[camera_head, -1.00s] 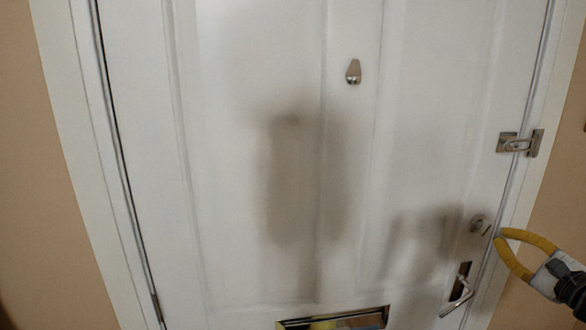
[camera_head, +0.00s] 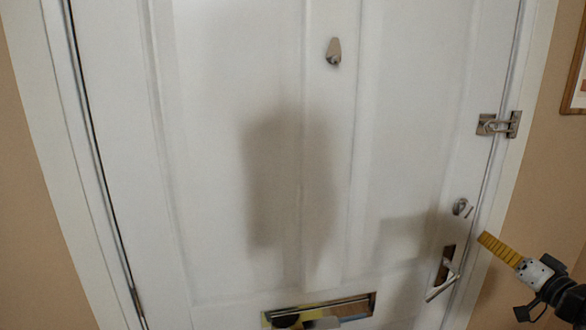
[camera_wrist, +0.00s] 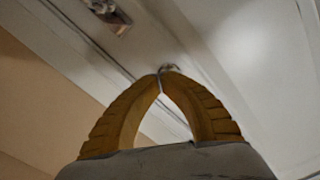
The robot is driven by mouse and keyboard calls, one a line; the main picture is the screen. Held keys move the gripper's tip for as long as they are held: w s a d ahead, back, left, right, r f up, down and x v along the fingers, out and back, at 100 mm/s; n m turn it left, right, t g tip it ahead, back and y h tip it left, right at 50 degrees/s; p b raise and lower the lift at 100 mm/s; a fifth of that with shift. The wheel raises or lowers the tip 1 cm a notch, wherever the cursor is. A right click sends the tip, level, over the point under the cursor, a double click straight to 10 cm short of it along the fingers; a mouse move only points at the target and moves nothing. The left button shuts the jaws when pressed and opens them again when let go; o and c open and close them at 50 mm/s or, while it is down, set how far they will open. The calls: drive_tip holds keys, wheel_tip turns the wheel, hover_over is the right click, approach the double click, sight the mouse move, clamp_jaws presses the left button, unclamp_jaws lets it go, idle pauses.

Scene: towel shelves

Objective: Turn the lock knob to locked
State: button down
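The lock knob (camera_head: 460,206) is a small round metal piece near the door's right edge, with a thin bar beside it. The bar looks tilted; I cannot tell whether it is locked. My gripper (camera_head: 482,238) has yellow ribbed fingers and sits just below and right of the knob, apart from it in the head view. The wrist view shows the fingertips of my gripper (camera_wrist: 164,72) together, with an empty gap between the bowed fingers. A small metal part, likely the lock knob (camera_wrist: 172,67), shows just behind the tips and is partly hidden.
A lever handle (camera_head: 442,287) is below the knob. A metal latch (camera_head: 499,124) spans the door edge above it. The white door (camera_head: 230,120) is shut, with a knocker (camera_head: 333,51) and a mail slot (camera_head: 318,311). A picture frame (camera_head: 577,85) hangs at right.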

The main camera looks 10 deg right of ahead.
sight(466, 210)
drive_tip(key=shift+n, duration=0.3)
drive_tip(key=w, duration=0.6)
drive_tip(key=shift+w+a, duration=0.25)
drive_tip(key=shift+w, duration=0.15)
drive_tip(key=shift+r, duration=0.15)
